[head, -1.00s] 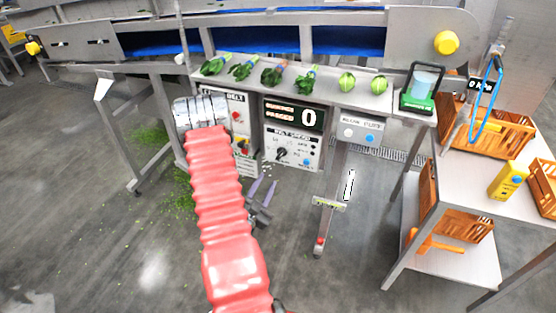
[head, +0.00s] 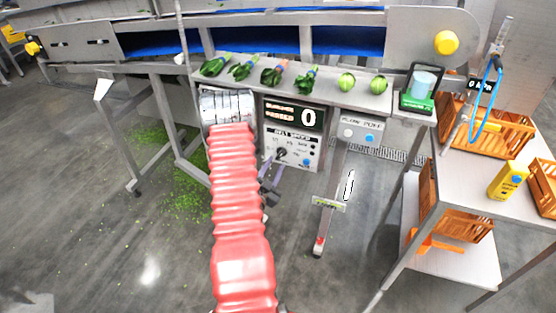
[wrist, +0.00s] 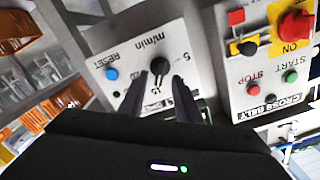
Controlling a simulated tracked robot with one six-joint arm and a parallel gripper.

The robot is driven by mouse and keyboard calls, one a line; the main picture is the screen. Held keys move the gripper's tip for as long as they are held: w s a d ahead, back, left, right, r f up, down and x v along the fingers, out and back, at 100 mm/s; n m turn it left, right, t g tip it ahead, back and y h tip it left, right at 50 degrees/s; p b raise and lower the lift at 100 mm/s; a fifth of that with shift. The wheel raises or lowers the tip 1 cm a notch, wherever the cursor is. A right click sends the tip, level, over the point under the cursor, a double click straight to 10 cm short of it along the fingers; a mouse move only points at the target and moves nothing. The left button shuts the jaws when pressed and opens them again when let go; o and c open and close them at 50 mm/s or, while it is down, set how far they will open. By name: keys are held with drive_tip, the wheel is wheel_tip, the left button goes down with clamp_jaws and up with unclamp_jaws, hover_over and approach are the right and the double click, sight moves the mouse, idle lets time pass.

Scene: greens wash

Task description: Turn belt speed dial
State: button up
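The belt speed dial (head: 281,153) is a black knob on a light grey panel (head: 301,163) below the conveyor, under a display reading 0. In the wrist view the dial (wrist: 160,65) shows upside down, with scale marks around it. My gripper (head: 271,168) is at the lower left of the dial in the head view. In the wrist view my gripper (wrist: 161,82) is open, its two dark fingers apart. The knob shows in line with the gap between their tips. I cannot tell whether they touch the panel. Nothing is held.
In the wrist view a blue reset button (wrist: 111,73) is left of the dial. The cross belt panel (wrist: 262,70) on the right has a red emergency button (wrist: 295,27), green start and red stop buttons. Several greens lie on the ledge above. A cart (head: 452,258) stands right.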

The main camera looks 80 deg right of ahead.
sight(279, 157)
drive_tip(key=shift+s+d, duration=0.15)
drive_tip(key=shift+d, duration=1.05)
drive_tip(key=shift+s+d, duration=0.1)
drive_tip(key=shift+d, duration=1.05)
drive_tip(key=shift+c, duration=0.3)
clamp_jaws()
drive_tip(key=shift+a, duration=0.2)
drive_tip(key=shift+d, duration=0.15)
